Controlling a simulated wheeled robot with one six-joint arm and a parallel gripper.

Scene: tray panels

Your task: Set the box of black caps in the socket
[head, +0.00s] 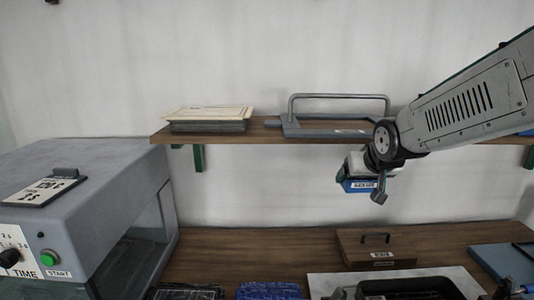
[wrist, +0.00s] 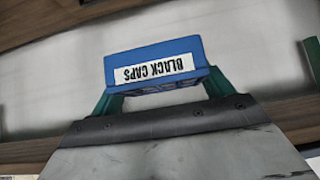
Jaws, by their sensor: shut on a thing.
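The box of black caps (head: 357,186) is blue with a white label. It hangs in the air in front of the wall, below the shelf's front edge. In the wrist view the box (wrist: 150,55) shows its label upside down, reading BLACK CAPS. My gripper (wrist: 160,92) has its green fingers on either side of the box and is shut on it. In the head view my gripper (head: 368,172) is partly hidden by my arm. I cannot make out for certain which thing is the socket.
A shelf (head: 225,137) holds stacked panels (head: 208,118) and a grey handled frame (head: 290,126). On the bench (head: 235,255) stand a grey machine (head: 95,165), a wooden lidded box (head: 350,250), a blue item (head: 268,291) and a black holder (head: 410,287) on a pale plate (head: 325,284).

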